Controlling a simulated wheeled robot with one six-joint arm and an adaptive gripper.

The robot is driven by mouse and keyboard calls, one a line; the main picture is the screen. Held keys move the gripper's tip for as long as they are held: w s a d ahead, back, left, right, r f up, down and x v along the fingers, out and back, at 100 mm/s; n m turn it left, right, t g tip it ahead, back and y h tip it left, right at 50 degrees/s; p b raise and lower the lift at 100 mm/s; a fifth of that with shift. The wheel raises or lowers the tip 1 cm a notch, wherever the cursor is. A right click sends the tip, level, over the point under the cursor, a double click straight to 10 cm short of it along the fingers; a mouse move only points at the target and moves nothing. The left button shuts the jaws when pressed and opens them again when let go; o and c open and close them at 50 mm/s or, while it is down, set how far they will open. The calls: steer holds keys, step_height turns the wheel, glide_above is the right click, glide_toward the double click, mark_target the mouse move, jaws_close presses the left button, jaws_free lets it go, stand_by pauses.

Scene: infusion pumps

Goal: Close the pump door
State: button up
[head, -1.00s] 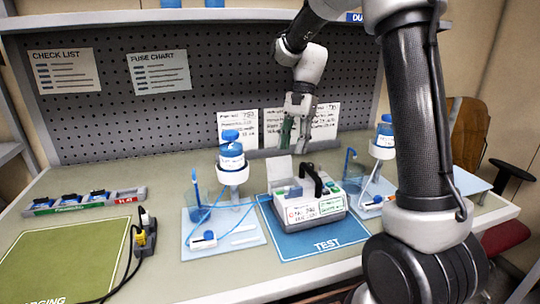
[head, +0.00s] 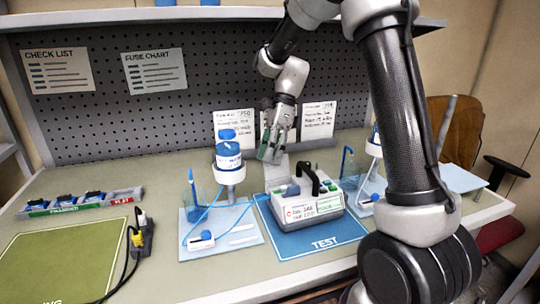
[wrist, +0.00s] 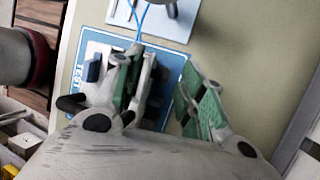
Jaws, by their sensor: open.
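The pump (head: 318,207) is a pale grey box with a black carry handle, on the blue TEST mat (head: 292,248). Its door (head: 277,173) looks like a pale flap standing up at the back left, so it is open. My gripper (head: 270,154), with green finger pads, is above and behind the door, pointing down, and hides its upper part. In the wrist view my gripper (wrist: 166,78) is open with nothing clearly between its fingers. The left finger hides much of the pump there. I cannot tell whether a finger touches the door.
A stand with a blue-capped bottle (head: 229,157) is left of the pump, with blue tubing on a pale tray (head: 243,241). Another stand is at the right, partly behind my arm. A fuse tray (head: 80,203) and a green mat (head: 62,262) are at the left. A pegboard (head: 130,110) closes the back.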

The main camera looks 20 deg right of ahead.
steer(key=shift+a+f, duration=0.1)
steer(key=shift+f, duration=0.1)
steer(key=shift+c, duration=0.4)
jaws_close()
